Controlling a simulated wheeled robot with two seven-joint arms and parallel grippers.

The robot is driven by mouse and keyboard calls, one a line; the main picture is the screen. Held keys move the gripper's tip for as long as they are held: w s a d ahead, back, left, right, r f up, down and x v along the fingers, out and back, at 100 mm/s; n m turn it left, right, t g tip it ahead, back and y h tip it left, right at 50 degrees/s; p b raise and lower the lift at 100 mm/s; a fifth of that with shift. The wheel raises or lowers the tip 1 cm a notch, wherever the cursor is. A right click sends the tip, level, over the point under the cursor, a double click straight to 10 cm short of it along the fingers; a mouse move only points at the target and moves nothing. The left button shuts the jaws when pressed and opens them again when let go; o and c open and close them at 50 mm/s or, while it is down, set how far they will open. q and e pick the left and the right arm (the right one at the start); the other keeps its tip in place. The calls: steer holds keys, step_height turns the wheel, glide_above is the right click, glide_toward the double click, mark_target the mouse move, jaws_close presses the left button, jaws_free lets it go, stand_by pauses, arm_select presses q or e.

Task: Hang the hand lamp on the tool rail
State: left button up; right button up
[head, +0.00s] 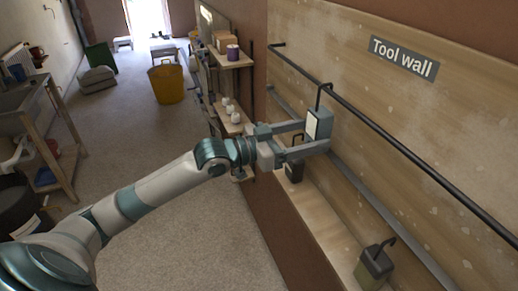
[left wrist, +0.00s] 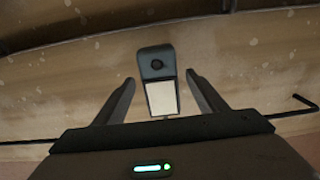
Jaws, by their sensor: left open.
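The hand lamp, a grey-teal box with a pale panel (head: 318,123), hangs upright by its dark hook from the black tool rail (head: 400,147) on the wall. My left gripper (head: 315,136) is open, with its two fingers on either side of the lamp's body. In the left wrist view, the lamp (left wrist: 157,78) shows between and beyond the open fingertips (left wrist: 160,88), with gaps on both sides. The hook's exact seat on the rail is small in the head view. My right gripper is not in view.
Below the rail, a ledge (head: 322,222) carries a dark hooked item (head: 294,170) and a greenish hooked box (head: 374,267). A grey lower rail (head: 365,190) runs along the wall. Shelves with a purple tin (head: 233,52) stand beyond. A yellow bucket (head: 167,84) is on the open floor.

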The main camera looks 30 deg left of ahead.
arm_select(q)
steer(key=b+v, duration=0.6)
steer(key=v, duration=0.8)
steer(key=shift+s+a, duration=0.15)
stand_by(0.5)
